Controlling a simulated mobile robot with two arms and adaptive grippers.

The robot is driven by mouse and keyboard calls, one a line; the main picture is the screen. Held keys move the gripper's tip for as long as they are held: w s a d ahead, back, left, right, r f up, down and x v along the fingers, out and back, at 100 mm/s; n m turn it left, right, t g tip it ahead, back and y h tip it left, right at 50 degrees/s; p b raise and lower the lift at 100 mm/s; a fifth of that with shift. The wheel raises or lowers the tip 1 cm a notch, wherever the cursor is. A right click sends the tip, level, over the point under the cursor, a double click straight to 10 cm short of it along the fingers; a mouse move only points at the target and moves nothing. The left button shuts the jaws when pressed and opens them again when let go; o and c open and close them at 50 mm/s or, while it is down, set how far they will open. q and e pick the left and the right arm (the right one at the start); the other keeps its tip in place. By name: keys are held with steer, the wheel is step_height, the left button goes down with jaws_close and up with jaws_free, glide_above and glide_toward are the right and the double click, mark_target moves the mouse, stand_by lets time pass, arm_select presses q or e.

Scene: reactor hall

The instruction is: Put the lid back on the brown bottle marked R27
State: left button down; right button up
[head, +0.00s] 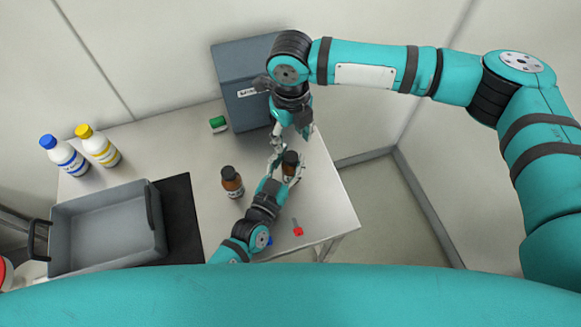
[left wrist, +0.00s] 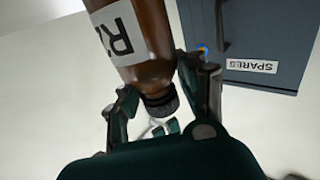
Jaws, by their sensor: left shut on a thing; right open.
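A brown bottle (head: 291,171) stands near the right side of the table, in the jaws of my left gripper (head: 284,174). In the left wrist view the bottle (left wrist: 148,60) appears inverted, its white label showing "R2" and the rest cut off. A black ribbed lid (left wrist: 161,104) is at its neck; I cannot tell whether it is fully seated. My right gripper (head: 279,146) is open just above and beside the bottle top. A second brown bottle (head: 232,182) with a dark cap stands to the left; its label is not readable.
A blue-grey SPARES cabinet (head: 246,90) stands at the back. A green-and-white item (head: 218,124) is beside it. A grey bin (head: 105,232) sits on a black mat (head: 181,220). White bottles (head: 64,156) (head: 98,147) stand at left. A red-ended item (head: 298,230) lies in front.

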mark_target(291, 156)
steer(key=shift+s+r+n, duration=0.1)
steer(key=shift+r+n, duration=0.2)
steer(key=shift+n, duration=0.1)
steer(key=shift+f, duration=0.1)
steer(key=shift+f, duration=3.9)
steer(key=shift+c, duration=0.3)
jaws_close()
steer(key=m, duration=0.3)
